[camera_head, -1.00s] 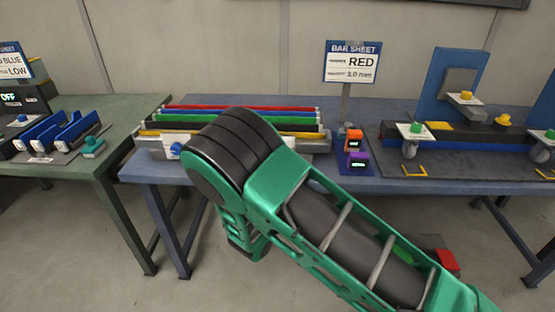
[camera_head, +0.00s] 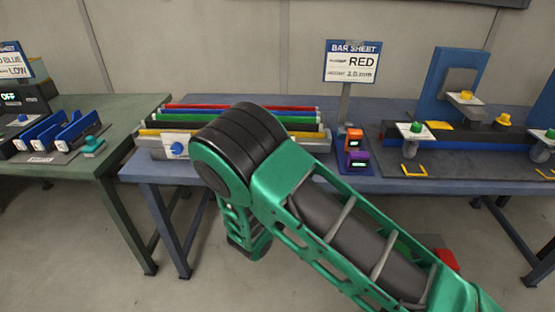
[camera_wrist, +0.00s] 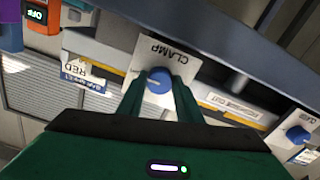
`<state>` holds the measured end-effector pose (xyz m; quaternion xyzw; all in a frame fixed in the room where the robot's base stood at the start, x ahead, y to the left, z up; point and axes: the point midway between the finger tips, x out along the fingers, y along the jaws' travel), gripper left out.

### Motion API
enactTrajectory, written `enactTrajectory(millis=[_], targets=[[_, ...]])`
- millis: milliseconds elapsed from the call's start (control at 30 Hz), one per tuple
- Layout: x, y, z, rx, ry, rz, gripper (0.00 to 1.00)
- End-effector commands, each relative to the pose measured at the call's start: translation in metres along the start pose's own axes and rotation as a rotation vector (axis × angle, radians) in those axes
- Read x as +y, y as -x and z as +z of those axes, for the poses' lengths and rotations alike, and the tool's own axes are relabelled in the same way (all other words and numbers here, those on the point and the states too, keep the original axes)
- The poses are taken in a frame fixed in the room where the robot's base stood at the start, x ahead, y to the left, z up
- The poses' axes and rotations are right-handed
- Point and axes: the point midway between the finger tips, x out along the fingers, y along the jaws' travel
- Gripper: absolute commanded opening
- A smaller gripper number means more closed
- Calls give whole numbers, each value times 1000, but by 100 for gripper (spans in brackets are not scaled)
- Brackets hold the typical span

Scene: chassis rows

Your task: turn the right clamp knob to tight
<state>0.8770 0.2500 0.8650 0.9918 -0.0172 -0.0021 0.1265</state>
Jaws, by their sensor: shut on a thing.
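The right clamp knob (camera_wrist: 160,76) is blue and sits on a white plate (camera_wrist: 178,57) marked CLAMP, in the middle of the wrist view. My gripper (camera_wrist: 159,88) is shut on this knob, with one green finger on each side. I cannot read the knob's turn position. In the head view my arm hides the right knob and the gripper's tips. The left blue knob (camera_head: 177,149) shows at the left end of the bar rack (camera_head: 152,153). It also shows at the right of the wrist view (camera_wrist: 298,134).
Coloured bars (camera_head: 240,108) lie along the rack behind my arm. Orange (camera_head: 352,138) and purple (camera_head: 357,160) boxes stand right of the rack, in front of the BAR SHEET sign (camera_head: 352,62). A fixture with knobs (camera_head: 440,130) stands further right. A green table (camera_head: 100,165) is at the left.

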Motion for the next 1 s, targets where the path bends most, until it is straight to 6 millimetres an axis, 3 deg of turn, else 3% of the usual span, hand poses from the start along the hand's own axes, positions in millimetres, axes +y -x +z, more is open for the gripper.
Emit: enactTrajectory(millis=[133, 167, 233, 533, 667, 1000], targets=[[0, 1, 5, -10, 1, -2, 10], [-1, 1, 5, -10, 1, -2, 37], [-1, 1, 4, -9, 1, -2, 51], [-1, 1, 2, -3, 1, -2, 51], [-2, 10, 2, -4, 1, -4, 51], [-2, 71, 2, -5, 4, -5, 51]])
